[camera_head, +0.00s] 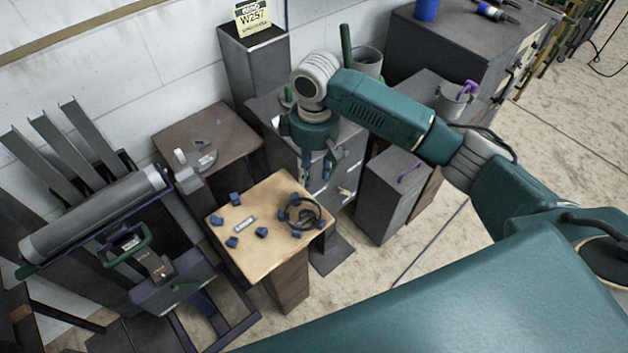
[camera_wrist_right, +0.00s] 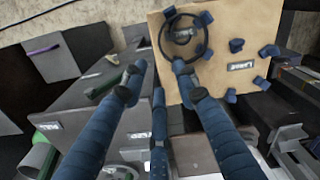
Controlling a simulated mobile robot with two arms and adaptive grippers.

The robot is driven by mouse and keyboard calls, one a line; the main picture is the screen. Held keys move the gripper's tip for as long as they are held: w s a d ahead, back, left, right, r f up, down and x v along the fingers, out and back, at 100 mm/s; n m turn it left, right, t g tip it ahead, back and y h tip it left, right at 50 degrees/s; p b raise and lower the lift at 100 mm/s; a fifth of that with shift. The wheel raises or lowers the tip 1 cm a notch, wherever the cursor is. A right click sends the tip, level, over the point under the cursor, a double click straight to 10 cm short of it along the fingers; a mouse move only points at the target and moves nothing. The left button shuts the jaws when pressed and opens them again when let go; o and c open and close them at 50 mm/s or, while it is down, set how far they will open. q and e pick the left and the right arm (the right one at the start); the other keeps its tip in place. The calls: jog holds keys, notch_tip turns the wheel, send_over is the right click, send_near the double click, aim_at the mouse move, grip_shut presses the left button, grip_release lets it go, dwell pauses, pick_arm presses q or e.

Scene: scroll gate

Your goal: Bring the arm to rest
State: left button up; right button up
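My right arm, teal with grey joints, reaches in from the right of the head view. Its right gripper (camera_head: 319,176) hangs down with dark blue fingers, above and behind the right back part of a light wood-topped stand (camera_head: 258,262). In the right wrist view the gripper's (camera_wrist_right: 155,92) fingers are spread apart with nothing between them. The wood top (camera_wrist_right: 222,100) lies beyond the fingertips there. A dark ring (camera_head: 317,222) lies on the stand's right side, apart from the fingers; it also shows in the wrist view (camera_wrist_right: 207,42). My left gripper is in neither view.
Several blue blocks (camera_head: 262,232) and a label plate (camera_head: 244,224) lie on the stand. A grey roller (camera_head: 95,215) on a frame stands at left. Grey cabinets (camera_head: 392,195) stand close behind and right of the gripper. Open floor (camera_head: 560,150) lies at right.

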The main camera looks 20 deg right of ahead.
jog(key=shift+r, duration=0.45)
jog(key=shift+n+y, duration=0.4)
jog(key=shift+y, duration=0.3)
jog(key=s+a+f, duration=0.6)
jog(key=shift+s+a, duration=0.15)
jog(key=shift+a, duration=0.25)
jog(key=s+a+f+m+t+y, duration=0.1)
jog(key=s+a+f+t, duration=0.15)
jog(key=s, duration=0.45)
jog(key=s+d+m+t+h, duration=0.15)
jog(key=s+d+m, duration=0.35)
jog(key=s+d, duration=0.75)
notch_tip(320, 180, down, 24)
jog(key=s+a+g, duration=0.1)
jog(key=g, duration=0.1)
jog(key=s+d+f+g+h, duration=0.1)
jog(key=s+d+f, duration=0.1)
jog(key=s+f, duration=1.6)
jog(key=shift+d, duration=0.4)
